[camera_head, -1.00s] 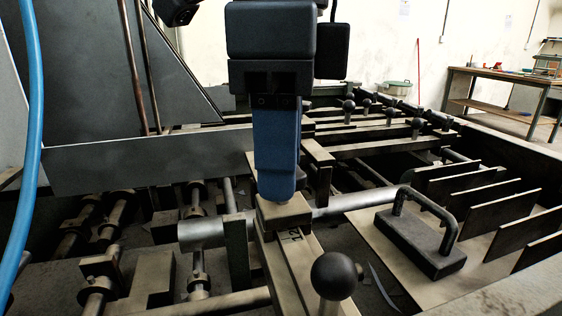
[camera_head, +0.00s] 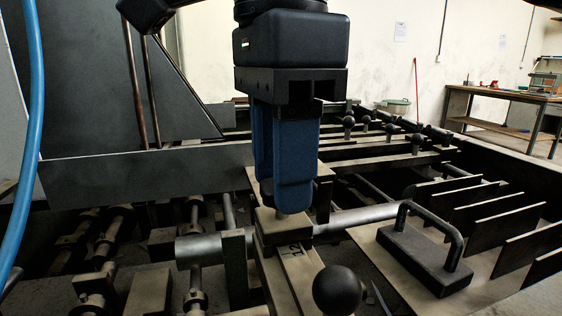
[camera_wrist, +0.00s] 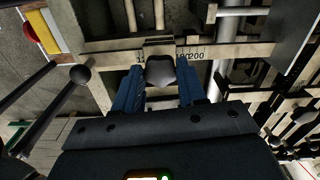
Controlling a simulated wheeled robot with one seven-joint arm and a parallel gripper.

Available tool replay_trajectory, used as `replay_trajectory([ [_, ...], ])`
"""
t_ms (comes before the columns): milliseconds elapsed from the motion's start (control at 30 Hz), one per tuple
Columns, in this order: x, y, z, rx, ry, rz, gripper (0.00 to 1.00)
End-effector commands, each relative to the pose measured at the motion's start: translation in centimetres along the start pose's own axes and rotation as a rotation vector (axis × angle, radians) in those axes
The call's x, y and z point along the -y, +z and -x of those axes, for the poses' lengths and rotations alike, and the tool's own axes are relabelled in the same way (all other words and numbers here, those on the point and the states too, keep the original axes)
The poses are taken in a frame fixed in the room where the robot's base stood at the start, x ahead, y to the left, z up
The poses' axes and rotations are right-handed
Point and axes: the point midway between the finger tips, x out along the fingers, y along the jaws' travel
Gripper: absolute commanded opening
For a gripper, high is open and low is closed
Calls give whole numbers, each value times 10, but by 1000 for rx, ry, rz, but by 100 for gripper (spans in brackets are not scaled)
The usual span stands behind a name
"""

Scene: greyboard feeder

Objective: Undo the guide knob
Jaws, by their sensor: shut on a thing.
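My gripper (camera_head: 287,208) points down in the head view, its blue fingers just above a block (camera_head: 275,228) on the guide bar. In the wrist view the gripper (camera_wrist: 160,80) is shut on a dark, lobed guide knob (camera_wrist: 160,70), with one blue finger on each side. The fingers hide the knob in the head view. A number scale (camera_wrist: 192,54) runs along the bar beside the knob. The block sits by a round grey shaft (camera_head: 352,220).
A black ball knob (camera_head: 337,290) stands close in front of the block. A dark weight with a handle (camera_head: 424,260) lies on a board at the right. Upright plates (camera_head: 490,240) stand beyond it. A blue hose (camera_head: 33,130) hangs at the left.

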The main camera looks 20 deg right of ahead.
Motion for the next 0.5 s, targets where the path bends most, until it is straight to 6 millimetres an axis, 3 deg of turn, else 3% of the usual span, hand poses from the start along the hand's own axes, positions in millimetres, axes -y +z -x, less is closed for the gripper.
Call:
replay_trajectory([
  [300, 0, 1, 1, 3, -2, 0, 10],
  [333, 0, 1, 1, 3, -2, 0, 41],
  [500, 0, 0, 1, 2, -1, 0, 58],
])
